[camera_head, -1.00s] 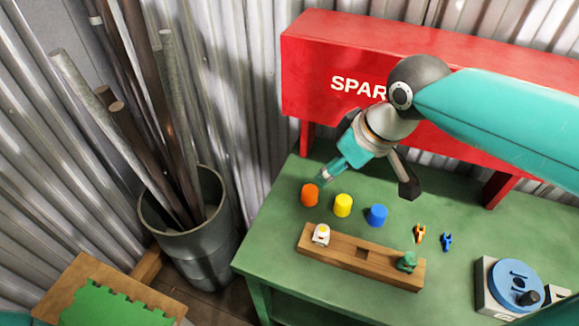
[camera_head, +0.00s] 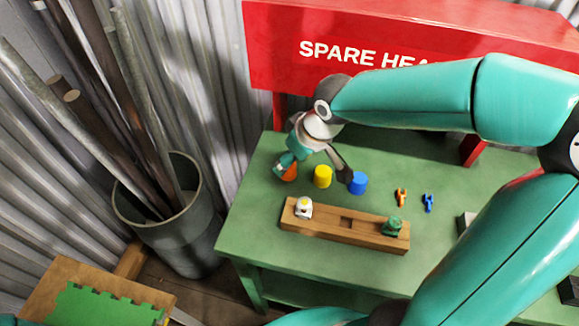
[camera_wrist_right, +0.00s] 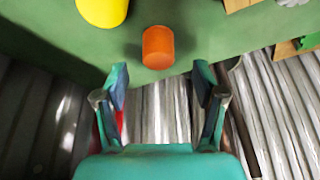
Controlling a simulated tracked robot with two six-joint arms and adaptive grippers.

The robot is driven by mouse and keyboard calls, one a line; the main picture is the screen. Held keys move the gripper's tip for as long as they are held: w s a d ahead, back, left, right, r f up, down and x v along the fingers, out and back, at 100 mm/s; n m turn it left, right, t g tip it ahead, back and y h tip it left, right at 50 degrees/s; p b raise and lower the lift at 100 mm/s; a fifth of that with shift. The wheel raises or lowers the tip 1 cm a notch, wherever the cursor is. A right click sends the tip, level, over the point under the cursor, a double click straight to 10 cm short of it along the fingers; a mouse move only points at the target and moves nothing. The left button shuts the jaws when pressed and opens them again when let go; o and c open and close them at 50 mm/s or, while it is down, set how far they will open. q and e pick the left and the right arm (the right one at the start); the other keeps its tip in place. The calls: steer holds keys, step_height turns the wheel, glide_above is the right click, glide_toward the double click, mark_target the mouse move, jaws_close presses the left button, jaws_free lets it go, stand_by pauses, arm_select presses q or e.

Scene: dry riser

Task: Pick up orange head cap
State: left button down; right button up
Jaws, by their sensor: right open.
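The orange head cap (camera_head: 290,174) stands on the green table, leftmost in a row with a yellow cap (camera_head: 323,177) and a blue cap (camera_head: 358,183). My right gripper (camera_head: 316,170) is open and empty above the row, and one finger hides part of the orange cap in the head view. In the right wrist view the orange cap (camera_wrist_right: 158,47) lies just beyond the two spread fingertips (camera_wrist_right: 161,84), roughly centred between them and apart from both. The yellow cap (camera_wrist_right: 102,8) is at that view's upper left. My left gripper is not in view.
A wooden block (camera_head: 340,229) with a white figure (camera_head: 303,208) and a green figure (camera_head: 392,226) lies in front of the caps. Small orange (camera_head: 401,196) and blue (camera_head: 428,203) pieces lie right. A red sign board (camera_head: 290,60) stands behind. A bin of pipes (camera_head: 195,235) stands left.

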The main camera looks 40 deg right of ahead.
steer(key=x, duration=0.4)
steer(key=shift+s+d+f, duration=0.1)
steer(key=shift+f, duration=0.25)
steer(key=c, duration=0.8)
